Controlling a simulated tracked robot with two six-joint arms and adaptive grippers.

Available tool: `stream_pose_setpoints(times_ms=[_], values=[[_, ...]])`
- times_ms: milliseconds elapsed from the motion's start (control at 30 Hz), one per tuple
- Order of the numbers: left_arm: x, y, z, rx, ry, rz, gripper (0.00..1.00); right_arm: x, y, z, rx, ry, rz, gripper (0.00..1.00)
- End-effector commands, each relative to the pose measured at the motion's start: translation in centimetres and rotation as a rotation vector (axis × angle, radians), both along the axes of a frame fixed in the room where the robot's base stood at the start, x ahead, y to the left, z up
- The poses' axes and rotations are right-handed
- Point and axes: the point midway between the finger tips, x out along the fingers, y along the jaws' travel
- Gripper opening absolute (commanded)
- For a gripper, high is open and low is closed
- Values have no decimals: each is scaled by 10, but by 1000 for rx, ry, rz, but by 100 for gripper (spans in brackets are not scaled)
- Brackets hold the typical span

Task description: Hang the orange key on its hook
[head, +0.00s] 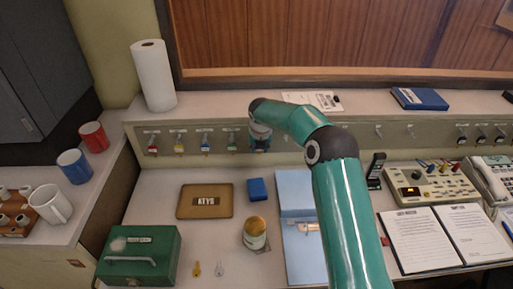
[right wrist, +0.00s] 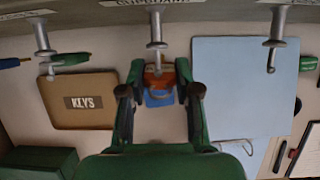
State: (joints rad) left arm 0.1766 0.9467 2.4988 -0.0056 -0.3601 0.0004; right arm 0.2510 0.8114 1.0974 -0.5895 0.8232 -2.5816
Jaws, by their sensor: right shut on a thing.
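In the right wrist view, my right gripper (right wrist: 159,80) is shut on the orange key (right wrist: 158,76), whose orange head shows between the fingertips. A metal hook (right wrist: 156,38) comes down from the labelled rail right above the key. The hook's tip overlaps the key's head in this view; I cannot tell whether they touch. In the head view, my right gripper (head: 260,138) is up against the hook rail, just right of the hanging green key (head: 231,142), and it hides the orange key. My left gripper is not in view.
Red, yellow and blue keys (head: 205,144) hang further left on the rail (head: 370,133). Below lie a brown KEYS board (head: 205,201), a blue box (head: 257,190), a jar (head: 255,233), a green cash box (head: 139,255) and two loose keys (head: 196,268). A blue folder (head: 296,190) lies beside my arm.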

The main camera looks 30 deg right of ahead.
Motion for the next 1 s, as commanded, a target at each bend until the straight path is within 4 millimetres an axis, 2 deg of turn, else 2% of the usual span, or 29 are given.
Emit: stream_pose_setpoints(times_ms=[1000], values=[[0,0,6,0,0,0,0,1,1,0,0,-1,1,0]])
